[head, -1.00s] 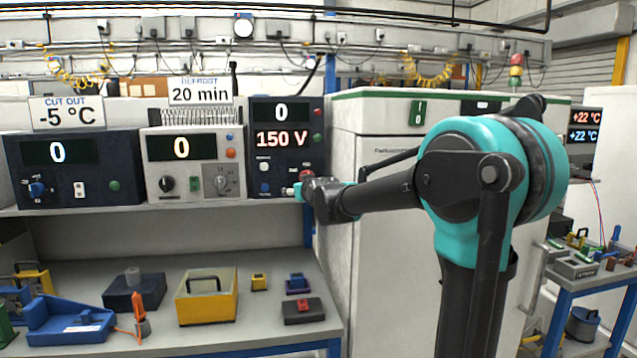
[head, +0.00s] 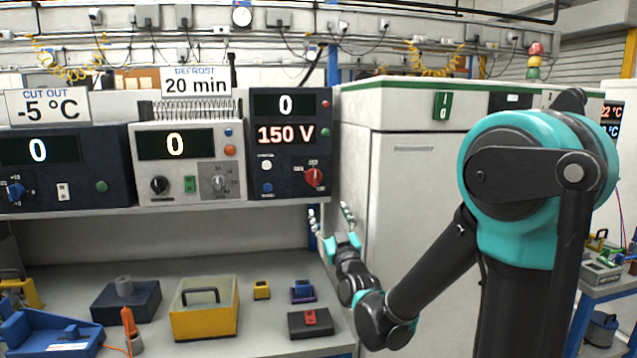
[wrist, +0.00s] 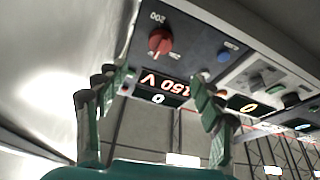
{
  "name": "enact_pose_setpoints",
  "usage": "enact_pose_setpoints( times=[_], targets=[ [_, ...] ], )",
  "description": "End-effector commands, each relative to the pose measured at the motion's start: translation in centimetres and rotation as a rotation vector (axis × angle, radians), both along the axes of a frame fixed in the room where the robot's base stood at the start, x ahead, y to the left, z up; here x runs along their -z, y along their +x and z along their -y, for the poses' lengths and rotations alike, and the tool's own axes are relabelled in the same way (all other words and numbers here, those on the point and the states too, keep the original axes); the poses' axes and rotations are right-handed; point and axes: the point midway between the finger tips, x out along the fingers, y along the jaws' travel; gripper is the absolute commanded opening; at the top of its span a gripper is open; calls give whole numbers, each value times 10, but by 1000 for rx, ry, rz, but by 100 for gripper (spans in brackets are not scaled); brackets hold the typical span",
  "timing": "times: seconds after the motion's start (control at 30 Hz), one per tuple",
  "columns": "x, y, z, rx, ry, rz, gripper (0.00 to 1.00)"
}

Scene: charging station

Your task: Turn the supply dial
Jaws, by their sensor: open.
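The dark supply unit (head: 258,140) stands on the shelf, with displays reading 0 and 150 V. Its red dial (head: 314,177) is at its lower right, with its pointer mark close to upright. In the wrist view the unit appears upside down, with the red dial (wrist: 160,41) near the top and "200" printed beside it. My gripper (head: 329,212) is open and empty, below the dial and slightly to its right, fingers pointing up. In the wrist view its fingers (wrist: 148,98) are spread wide and apart from the dial.
A grey unit (head: 205,145) under a "20 min" sign and a dark unit (head: 115,160) under "-5 °C" stand to the left. A white cabinet (head: 412,200) stands close right of my gripper. The bench below holds a yellow box (head: 205,322) and several small parts.

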Motion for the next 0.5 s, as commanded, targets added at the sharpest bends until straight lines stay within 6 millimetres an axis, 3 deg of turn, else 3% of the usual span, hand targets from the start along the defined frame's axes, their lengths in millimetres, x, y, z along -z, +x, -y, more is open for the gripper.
enact_pose_setpoints(
  times=[0.5],
  targets=[
    [-39,90,-33,0,-2,-1,68]
  ],
)
